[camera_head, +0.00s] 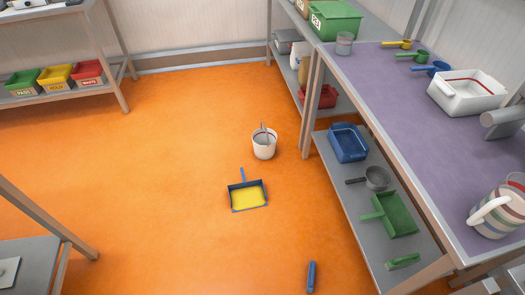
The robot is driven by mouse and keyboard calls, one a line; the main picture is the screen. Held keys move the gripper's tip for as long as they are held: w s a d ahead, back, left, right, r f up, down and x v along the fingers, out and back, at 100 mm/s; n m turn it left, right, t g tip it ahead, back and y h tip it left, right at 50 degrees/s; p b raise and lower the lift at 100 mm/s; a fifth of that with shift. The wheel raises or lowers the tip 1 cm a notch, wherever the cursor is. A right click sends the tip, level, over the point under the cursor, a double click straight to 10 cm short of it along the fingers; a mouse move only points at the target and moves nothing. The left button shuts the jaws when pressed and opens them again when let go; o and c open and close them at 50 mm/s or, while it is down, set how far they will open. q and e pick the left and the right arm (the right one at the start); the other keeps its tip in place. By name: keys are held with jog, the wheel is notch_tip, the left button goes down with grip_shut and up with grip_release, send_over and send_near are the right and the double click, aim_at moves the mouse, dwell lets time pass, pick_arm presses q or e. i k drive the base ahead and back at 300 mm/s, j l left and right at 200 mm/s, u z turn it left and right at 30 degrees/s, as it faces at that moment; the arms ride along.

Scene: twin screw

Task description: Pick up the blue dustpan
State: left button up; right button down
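A blue dustpan (234,197) lies on the orange floor near the middle of the view. Its handle points away, toward the back of the room, and its pan holds a layer of yellow material (249,196). Neither of my grippers shows in this view, so their distance from the dustpan and whether they are open or shut cannot be seen.
A white bucket (264,147) stands just behind the dustpan. A blue brush-like object (311,276) lies nearer. The purple-topped bench (400,110) on the right has a lower shelf holding a green dustpan (391,214). Floor left of the dustpan is clear.

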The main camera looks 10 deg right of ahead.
aim_at(244, 196)
jog(key=z, duration=0.2)
jog(key=i+j+z, duration=0.3)
jog(key=z, duration=0.15)
jog(key=i+j+z, duration=0.3)
jog(key=z, duration=0.15)
jog(key=k+j, duration=0.05)
jog(key=j, duration=0.05)
